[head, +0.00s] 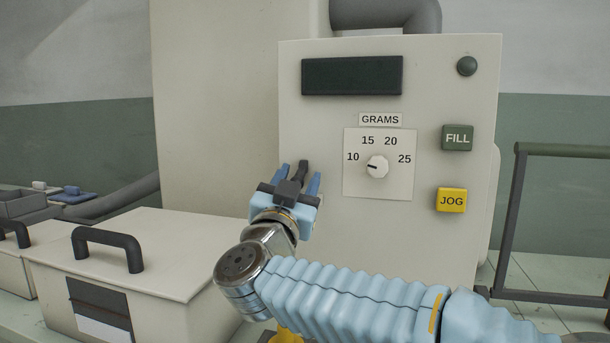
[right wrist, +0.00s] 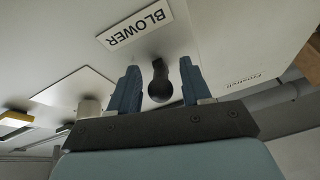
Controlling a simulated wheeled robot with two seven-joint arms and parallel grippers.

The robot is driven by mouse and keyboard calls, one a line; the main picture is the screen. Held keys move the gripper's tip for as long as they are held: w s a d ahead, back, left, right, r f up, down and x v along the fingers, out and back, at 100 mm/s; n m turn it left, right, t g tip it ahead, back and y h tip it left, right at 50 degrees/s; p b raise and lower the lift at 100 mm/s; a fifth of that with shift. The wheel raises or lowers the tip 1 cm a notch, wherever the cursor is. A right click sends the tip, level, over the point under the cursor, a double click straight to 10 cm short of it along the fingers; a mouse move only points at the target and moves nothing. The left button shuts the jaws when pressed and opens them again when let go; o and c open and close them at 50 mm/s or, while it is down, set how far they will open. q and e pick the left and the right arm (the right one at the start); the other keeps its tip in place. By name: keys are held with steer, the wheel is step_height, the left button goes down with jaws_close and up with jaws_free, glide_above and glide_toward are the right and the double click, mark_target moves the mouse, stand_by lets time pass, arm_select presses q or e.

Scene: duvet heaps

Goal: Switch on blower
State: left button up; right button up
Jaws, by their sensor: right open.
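The blower switch is a black lever with a ball end (right wrist: 160,88), on the pale panel beside a white BLOWER label (right wrist: 136,24), which appears upside down in the right wrist view. My right gripper (right wrist: 160,66) is open, with one blue finger on each side of the lever. Gaps show between the lever and both fingers, so it is not gripped. In the head view my right gripper (head: 300,171) is at the panel's left edge, with the dark lever (head: 303,165) showing between its fingertips. The BLOWER label is hidden there. My left gripper is not in view.
The machine panel (head: 330,125) also carries a dark display (head: 352,75), a GRAMS dial knob (head: 377,167) pointing near 10, a green FILL button (head: 457,138) and a yellow JOG button (head: 451,200). A lidded box with a black handle (head: 108,242) stands lower left.

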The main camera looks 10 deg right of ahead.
mark_target(302, 166)
jaws_close()
steer(key=shift+r+g+p, duration=0.4)
steer(key=shift+p, duration=0.45)
steer(key=shift+s+r+g+y+p, duration=0.1)
steer(key=shift+r+g+y+p, duration=0.1)
steer(key=shift+g+y+p, duration=0.4)
steer(key=shift+r+g+p, duration=0.15)
steer(key=shift+g+p, duration=0.2)
steer(key=shift+g, duration=0.35)
steer(key=g+y, duration=0.1)
steer(key=g, duration=0.1)
steer(key=r+g+y, duration=0.1)
steer(key=shift+a+r+g, duration=0.1)
steer(key=shift+g, duration=0.3)
steer(key=shift+r+g+y, duration=0.35)
steer(key=shift+g+y, duration=0.05)
steer(key=shift+g, duration=0.6)
